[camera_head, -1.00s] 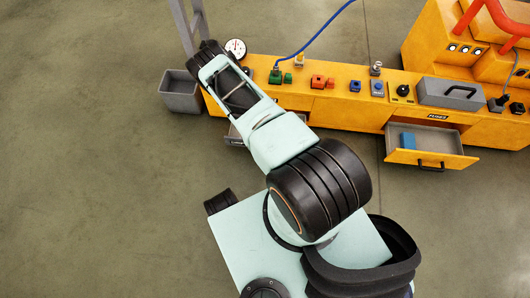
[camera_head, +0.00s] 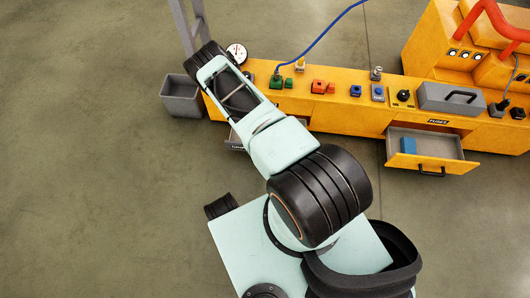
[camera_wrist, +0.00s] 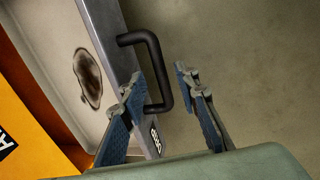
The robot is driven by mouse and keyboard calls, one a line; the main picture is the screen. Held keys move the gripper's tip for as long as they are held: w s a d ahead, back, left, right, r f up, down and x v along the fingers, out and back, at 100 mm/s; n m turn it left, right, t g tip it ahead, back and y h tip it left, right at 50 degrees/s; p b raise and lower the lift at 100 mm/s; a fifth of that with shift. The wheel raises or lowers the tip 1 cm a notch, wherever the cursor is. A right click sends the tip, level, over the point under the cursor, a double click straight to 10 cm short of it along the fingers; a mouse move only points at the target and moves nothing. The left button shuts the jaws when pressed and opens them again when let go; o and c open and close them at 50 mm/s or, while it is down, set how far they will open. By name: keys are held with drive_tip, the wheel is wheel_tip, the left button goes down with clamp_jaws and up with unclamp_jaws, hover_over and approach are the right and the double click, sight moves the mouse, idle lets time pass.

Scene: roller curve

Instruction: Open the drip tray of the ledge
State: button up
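The drip tray (camera_wrist: 60,50) is a pale drawer with a dark stain on its floor and a grey front. It stands partly out of the yellow ledge, and in the head view a small part of it (camera_head: 236,142) shows beside my arm. Its black bar handle (camera_wrist: 157,65) sticks out from the front. My gripper (camera_wrist: 158,82) is open, with one fingertip on each side of the handle's outer bar, the left one close to the tray front. I cannot tell whether a finger touches the bar. In the head view my arm hides the fingers.
The yellow ledge (camera_head: 345,118) carries switches, plugs and a grey case (camera_head: 450,98). A fuse drawer (camera_head: 428,163) with a blue block stands open at right. A grey bin (camera_head: 180,98) and a ladder-like frame (camera_head: 188,28) are at left. The floor at left is clear.

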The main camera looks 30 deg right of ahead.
wheel_tip(320, 180, up, 10)
drive_tip(key=s+a, duration=0.1)
drive_tip(key=shift+s+r, duration=0.25)
drive_tip(key=shift+s, duration=0.05)
idle(0.5)
